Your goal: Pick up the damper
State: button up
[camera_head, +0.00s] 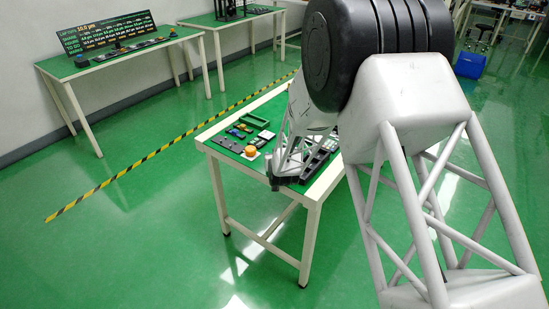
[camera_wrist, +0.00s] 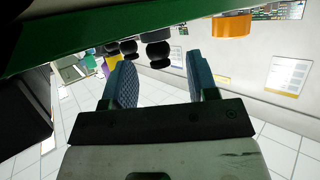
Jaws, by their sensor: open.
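In the wrist view, which appears upside down, black rounded pieces (camera_wrist: 158,48) stand in a small stack near the green surface; they may be the damper, but I cannot tell for sure. A similar dark piece (camera_wrist: 128,47) is just left of them. My gripper (camera_wrist: 157,65) is open, with its two blue ridged fingers wide apart and nothing between them. The black pieces show beyond the fingertips, apparently apart from them. In the head view my arm hides much of the work table, and I cannot make out the damper or my fingers there.
The work table (camera_head: 307,215) has a green top. An orange cylinder (camera_head: 251,151) stands near its left side and also shows in the wrist view (camera_wrist: 232,24). A green tray (camera_head: 254,121) and several small parts lie behind it. A dark block (camera_wrist: 22,105) fills the wrist view's left edge.

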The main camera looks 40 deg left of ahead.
jog(key=shift+w+a+f, duration=0.15)
jog(key=shift+w+a, duration=0.1)
dwell(0.5)
grip_shut()
